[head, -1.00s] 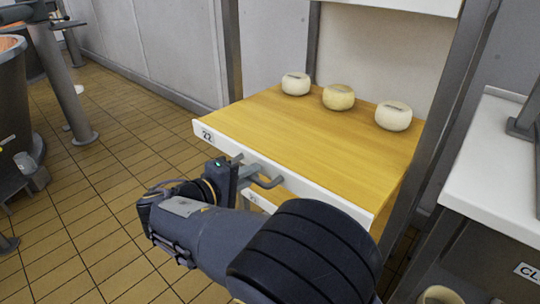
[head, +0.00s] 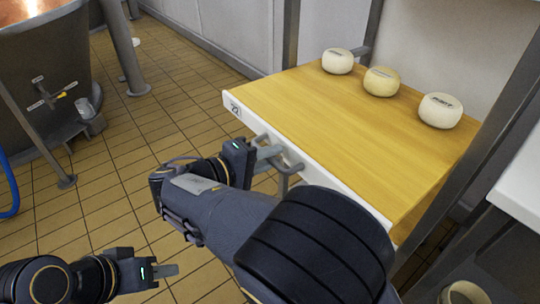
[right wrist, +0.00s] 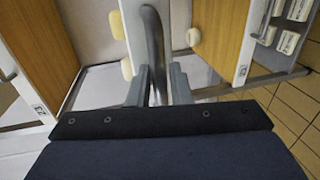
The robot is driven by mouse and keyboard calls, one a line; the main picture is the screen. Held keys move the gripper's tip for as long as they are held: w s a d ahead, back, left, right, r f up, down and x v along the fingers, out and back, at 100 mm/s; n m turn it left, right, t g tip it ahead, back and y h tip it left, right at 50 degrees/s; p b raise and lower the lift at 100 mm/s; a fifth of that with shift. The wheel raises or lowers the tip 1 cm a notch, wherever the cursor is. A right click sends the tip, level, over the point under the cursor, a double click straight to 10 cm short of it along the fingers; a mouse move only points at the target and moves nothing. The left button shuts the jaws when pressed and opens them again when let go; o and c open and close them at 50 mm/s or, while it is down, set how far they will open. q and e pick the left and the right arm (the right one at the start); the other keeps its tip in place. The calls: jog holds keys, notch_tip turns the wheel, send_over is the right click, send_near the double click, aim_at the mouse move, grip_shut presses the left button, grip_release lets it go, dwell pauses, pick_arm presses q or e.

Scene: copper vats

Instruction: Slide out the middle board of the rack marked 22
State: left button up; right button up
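The board marked 22 (head: 320,115) is a wooden shelf with a white front edge. Its 22 label (head: 235,109) is near the left front corner, and the board stands out past the rack's front posts. A grey bar handle (head: 291,168) is on its front edge. My right gripper (head: 268,157) is at this handle. In the right wrist view, the handle (right wrist: 153,40) passes between the fingertips of my right gripper (right wrist: 159,85), which look closed on it. My left gripper (head: 165,270) is low at the left, empty, away from the rack; its finger gap is hidden.
Pale round cheeses (head: 381,81) sit in a row toward the board's back. A rack post (head: 291,35) rises at the left and a white counter (head: 520,185) is at the right. A copper vat (head: 45,60) stands far left. Tiled floor (head: 110,190) lies open between.

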jog(key=shift+o, duration=1)
jog(key=p+v, duration=0.2)
jog(key=v, duration=0.5)
jog(key=shift+s+a, duration=0.25)
jog(key=shift+a, duration=0.05)
